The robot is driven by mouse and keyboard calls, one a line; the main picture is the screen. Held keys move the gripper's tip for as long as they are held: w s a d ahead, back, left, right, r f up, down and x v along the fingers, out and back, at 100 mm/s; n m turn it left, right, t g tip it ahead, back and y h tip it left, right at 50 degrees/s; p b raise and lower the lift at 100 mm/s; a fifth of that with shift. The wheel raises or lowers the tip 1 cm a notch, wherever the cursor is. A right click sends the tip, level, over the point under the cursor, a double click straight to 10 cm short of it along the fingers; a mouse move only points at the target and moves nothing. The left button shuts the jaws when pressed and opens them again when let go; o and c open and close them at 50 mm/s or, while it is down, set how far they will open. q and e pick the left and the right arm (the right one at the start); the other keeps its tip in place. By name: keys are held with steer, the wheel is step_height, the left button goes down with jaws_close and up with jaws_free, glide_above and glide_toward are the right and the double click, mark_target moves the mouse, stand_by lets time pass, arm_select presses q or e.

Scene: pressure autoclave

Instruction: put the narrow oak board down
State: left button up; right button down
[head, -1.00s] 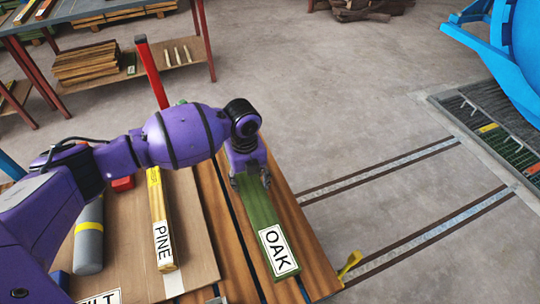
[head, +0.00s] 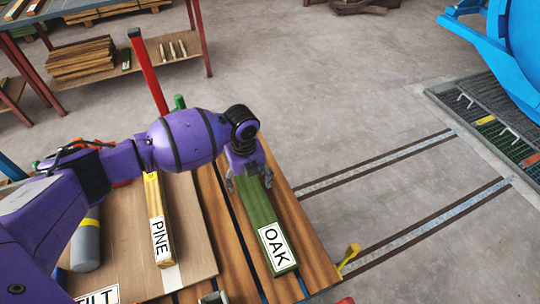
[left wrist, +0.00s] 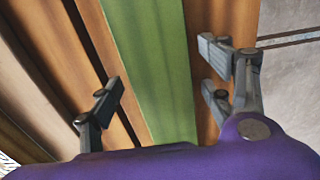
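The narrow oak board (head: 259,205) is green with a white OAK label and lies flat on the brown slatted surface (head: 302,225). My left gripper (head: 248,184) is over its far part, one finger on each side. In the left wrist view the gripper (left wrist: 160,75) is open, and the green oak board (left wrist: 150,50) runs between the spread fingers with bare slat showing beside it. The board's far end is hidden under the gripper and arm. My right gripper is not in view.
A yellow PINE board (head: 158,215) lies to the left on a wide tan panel (head: 195,235), near a grey cylinder (head: 86,245). A red post (head: 148,75) stands behind. A yellow piece (head: 349,257) sits at the right edge. Floor rails lie to the right.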

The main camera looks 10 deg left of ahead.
mark_target(248, 182)
arm_select(q)
step_height(248, 182, up, 12)
steer(key=p, duration=0.1)
stand_by(0.5)
steer(key=shift+r, duration=0.15)
stand_by(0.3)
